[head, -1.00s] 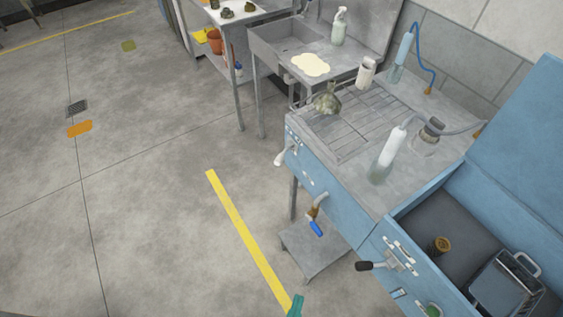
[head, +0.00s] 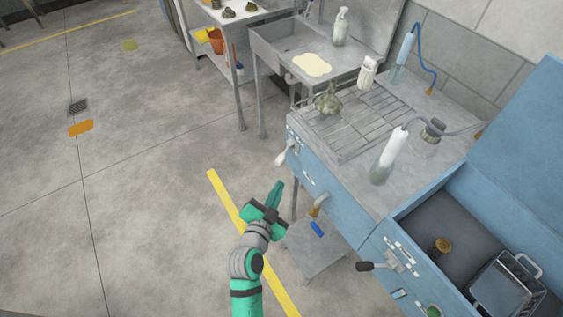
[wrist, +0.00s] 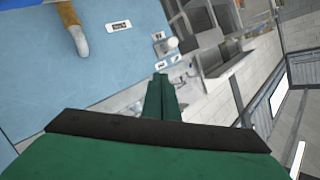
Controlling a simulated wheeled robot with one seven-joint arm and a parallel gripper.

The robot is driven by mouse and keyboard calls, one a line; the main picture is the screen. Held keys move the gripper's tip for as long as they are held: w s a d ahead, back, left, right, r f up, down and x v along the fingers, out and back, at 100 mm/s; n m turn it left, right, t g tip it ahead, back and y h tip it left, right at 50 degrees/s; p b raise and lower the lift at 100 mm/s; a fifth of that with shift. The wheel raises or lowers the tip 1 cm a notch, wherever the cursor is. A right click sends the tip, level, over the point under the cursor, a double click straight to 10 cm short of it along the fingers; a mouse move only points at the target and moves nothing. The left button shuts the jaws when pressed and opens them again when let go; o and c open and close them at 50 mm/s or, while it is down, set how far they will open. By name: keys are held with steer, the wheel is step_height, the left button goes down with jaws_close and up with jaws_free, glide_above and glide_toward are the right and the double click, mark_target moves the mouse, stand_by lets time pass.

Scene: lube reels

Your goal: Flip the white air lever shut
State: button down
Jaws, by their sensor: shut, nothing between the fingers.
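The white air lever (head: 281,159) sticks out from the upper left of the blue front panel (head: 335,203) in the head view, its rounded end pointing down and left. In the wrist view a pale round knob with a small plate, which looks like the lever (wrist: 172,42), shows beyond my fingertips. My green gripper (head: 278,186) is shut and empty. In the head view it is just below the lever, with a visible gap. The wrist view shows the shut fingers (wrist: 161,78) pointing toward the panel's far end.
A brass spout (head: 318,205) with a blue handle (head: 316,229) protrudes from the panel to the right of my gripper.

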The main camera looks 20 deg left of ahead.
steer(key=shift+w+a+r+m+h, duration=0.15)
steer(key=shift+w+a+r+m, duration=0.1)
steer(key=shift+w+r, duration=0.35)
steer(key=shift+w+a+r+m+h, duration=0.15)
steer(key=shift+w+a+r+m, duration=0.1)
steer(key=shift+w+r, duration=0.25)
glide_above(282, 162)
steer(key=s+d, duration=0.2)
steer(key=d, duration=0.1)
step_height(282, 162, down, 2)
steer(key=a+f, duration=0.2)
steer(key=shift+w+f, duration=0.15)
steer(key=shift+f, duration=0.25)
steer(key=shift+a+f, duration=0.3)
steer(key=shift+f, duration=0.05)
steer(key=shift+w, duration=0.1)
